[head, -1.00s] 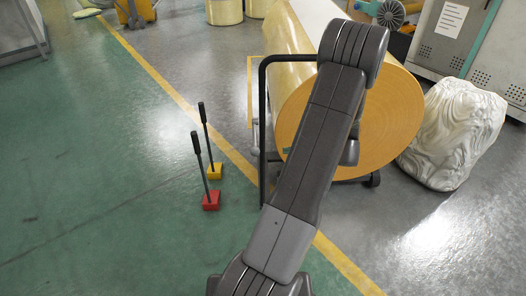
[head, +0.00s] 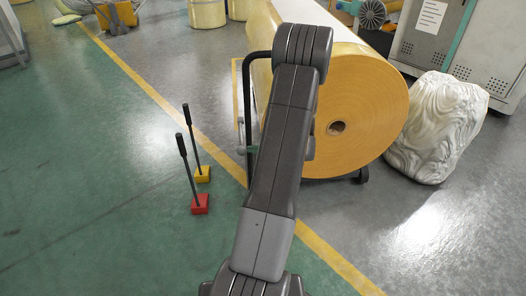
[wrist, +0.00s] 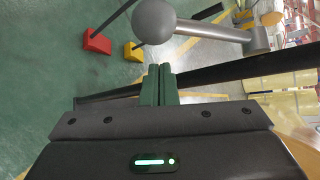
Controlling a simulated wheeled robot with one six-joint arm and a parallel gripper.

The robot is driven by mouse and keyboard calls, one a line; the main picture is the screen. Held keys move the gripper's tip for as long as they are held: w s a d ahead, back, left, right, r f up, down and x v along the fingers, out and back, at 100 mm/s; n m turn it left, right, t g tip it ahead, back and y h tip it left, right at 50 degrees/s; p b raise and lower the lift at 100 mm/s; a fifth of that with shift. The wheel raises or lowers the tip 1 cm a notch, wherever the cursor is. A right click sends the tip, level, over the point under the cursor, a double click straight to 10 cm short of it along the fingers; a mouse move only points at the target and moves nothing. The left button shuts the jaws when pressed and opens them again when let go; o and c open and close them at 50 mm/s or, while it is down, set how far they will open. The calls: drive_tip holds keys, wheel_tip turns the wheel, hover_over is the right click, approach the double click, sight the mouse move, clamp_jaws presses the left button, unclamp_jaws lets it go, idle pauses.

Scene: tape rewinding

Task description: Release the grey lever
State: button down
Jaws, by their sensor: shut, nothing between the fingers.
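The grey lever (wrist: 205,29) shows in the wrist view as a grey ball knob on a short rod, running right to a thicker grey end piece. In the head view a small grey part of it (head: 240,124) shows beside the black frame. My gripper (wrist: 158,68) has its two green fingers together, with nothing between them. Its tips lie just below the ball in the wrist view, with a small gap in the picture. In the head view the gripper (head: 249,150) is a small green patch, mostly hidden behind my arm.
A large yellow tape roll (head: 375,120) stands behind the black frame (head: 248,85). Two black-handled levers rise from a red box (head: 200,205) and a yellow box (head: 203,175) on the floor. A white sculpted block (head: 437,125) stands right.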

drive_tip(key=shift+s+a+r, duration=0.55)
drive_tip(key=shift+s+r, duration=0.2)
drive_tip(key=shift+s, duration=0.15)
drive_tip(key=shift+s+r+p, duration=0.15)
drive_tip(key=shift+r+p, duration=0.2)
drive_tip(key=shift+p, duration=0.4)
drive_tip(key=shift+s+r+m+g+p, duration=0.1)
drive_tip(key=shift+r+m+g+p, duration=0.15)
drive_tip(key=shift+g+p, duration=0.2)
wheel_tip(320, 180, up, 10)
drive_tip(key=m+g+h+p, duration=0.1)
drive_tip(key=m+g+p, duration=0.2)
drive_tip(key=p, duration=1.2)
drive_tip(key=shift+g+p, duration=0.35)
drive_tip(key=shift+g, duration=0.8)
drive_tip(key=shift+r, duration=0.1)
